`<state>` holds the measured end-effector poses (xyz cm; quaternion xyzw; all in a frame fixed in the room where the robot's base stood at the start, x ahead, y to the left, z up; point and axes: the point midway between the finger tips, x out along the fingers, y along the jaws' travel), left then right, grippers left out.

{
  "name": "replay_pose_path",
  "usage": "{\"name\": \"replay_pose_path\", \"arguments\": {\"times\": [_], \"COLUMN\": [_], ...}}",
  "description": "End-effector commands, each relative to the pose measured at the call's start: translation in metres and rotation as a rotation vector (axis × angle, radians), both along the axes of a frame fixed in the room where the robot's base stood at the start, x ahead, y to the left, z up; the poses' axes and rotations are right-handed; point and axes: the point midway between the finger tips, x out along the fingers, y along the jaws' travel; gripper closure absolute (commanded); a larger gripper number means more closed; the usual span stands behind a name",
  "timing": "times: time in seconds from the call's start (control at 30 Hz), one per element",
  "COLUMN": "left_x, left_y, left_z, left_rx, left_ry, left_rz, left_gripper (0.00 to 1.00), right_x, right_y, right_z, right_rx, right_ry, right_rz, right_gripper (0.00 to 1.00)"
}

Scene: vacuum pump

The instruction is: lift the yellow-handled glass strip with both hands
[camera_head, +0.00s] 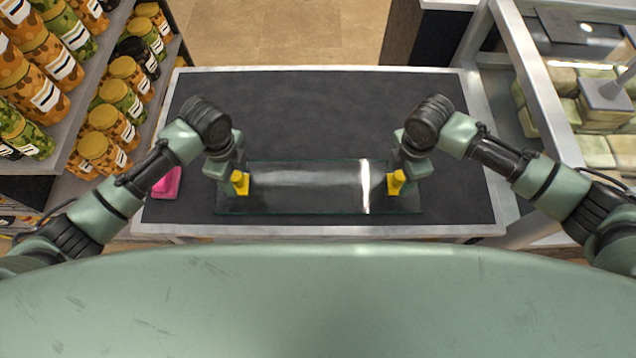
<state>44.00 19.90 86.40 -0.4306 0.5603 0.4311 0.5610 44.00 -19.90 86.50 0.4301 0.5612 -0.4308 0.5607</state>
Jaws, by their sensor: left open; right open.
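A clear glass strip (310,187) lies lengthwise from left to right on the dark table, with a bright reflection near its right end. A yellow handle (240,183) stands near its left end and another yellow handle (396,183) near its right end. My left gripper (236,172) is open at the left handle and partly covers it. My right gripper (400,172) is open at the right handle and partly covers it. The fingertips are small and partly hidden, so I cannot tell whether they touch the handles.
The dark-topped table (320,110) with a pale rim is clear behind the strip. A pink object (167,183) lies at its left front. Shelves of jars (127,75) stand on the left. A glass-sided case (540,90) with stacked pale blocks stands close on the right.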

Motion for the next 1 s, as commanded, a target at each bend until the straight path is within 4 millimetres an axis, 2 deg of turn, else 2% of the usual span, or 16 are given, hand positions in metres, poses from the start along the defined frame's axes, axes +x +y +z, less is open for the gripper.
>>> {"name": "replay_pose_path", "arguments": {"times": [0.23,0.27,0.4,0.47,1.0], "left_x": [-0.0001,-0.0001,-0.0002,-0.0002,-0.0002], "left_y": [-0.0002,-0.0002,-0.0001,-0.0001,0.0001], "left_z": [-0.0010,-0.0010,-0.0009,-0.0009,-0.0007], "left_rx": [0.000,0.000,0.000,0.000,0.000], "left_ry": [0.000,0.000,0.000,0.000,0.001], "left_rz": [0.000,0.000,0.000,0.000,0.000], "left_gripper": [0.45,0.47,0.86,1.00,1.00], "right_x": [0.0000,0.0000,0.0000,0.0000,0.0002], "right_y": [0.0002,0.0002,0.0002,0.0002,0.0001], "right_z": [-0.0008,-0.0008,-0.0007,-0.0006,-0.0003], "right_rx": [0.000,0.000,0.000,0.000,0.000], "right_ry": [-0.001,-0.001,-0.001,-0.001,-0.001], "right_rz": [0.001,0.001,0.001,0.001,0.000], "right_gripper": [0.45,0.47,0.86,1.00,1.00]}}
